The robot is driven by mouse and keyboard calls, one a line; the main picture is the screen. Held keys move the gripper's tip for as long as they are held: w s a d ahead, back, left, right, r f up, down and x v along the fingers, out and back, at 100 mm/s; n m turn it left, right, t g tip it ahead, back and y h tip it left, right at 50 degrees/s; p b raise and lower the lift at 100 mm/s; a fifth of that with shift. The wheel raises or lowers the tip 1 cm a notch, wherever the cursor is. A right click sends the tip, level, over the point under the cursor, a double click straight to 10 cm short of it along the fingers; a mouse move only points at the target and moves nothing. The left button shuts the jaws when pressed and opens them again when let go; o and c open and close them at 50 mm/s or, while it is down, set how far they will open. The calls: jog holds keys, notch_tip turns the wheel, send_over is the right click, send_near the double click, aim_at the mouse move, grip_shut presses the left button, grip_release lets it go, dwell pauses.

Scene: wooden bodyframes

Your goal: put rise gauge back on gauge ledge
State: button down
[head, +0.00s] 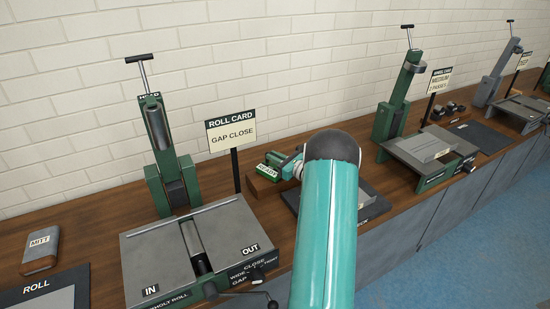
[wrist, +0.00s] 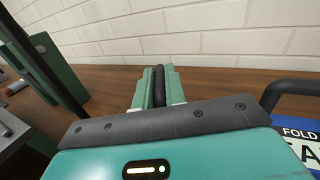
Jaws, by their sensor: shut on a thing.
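My gripper (wrist: 155,88) is shut on a dark, narrow upright thing (wrist: 158,82), seen between its teal fingers in the wrist view. I take it for the rise gauge, but most of it is hidden by the fingers. In the head view my teal arm covers much of this area. Just left of the arm's rounded joint, a green piece with a small white label (head: 267,171) shows on or against a low wooden block (head: 258,185). The block may be the gauge ledge; its label is too small to read. I cannot tell whether the held thing touches the bench.
A roll machine (head: 228,230) with a green upright stands at left, a ROLL CARD sign (head: 232,131) behind it. A mitt block (head: 42,250) lies far left. A blue FOLD panel (wrist: 300,130) and black handle (wrist: 290,85) are right in the wrist view. A brick wall closes the back.

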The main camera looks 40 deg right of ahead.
jog(key=c, duration=1.5)
grip_release()
jog(key=shift+o, duration=0.2)
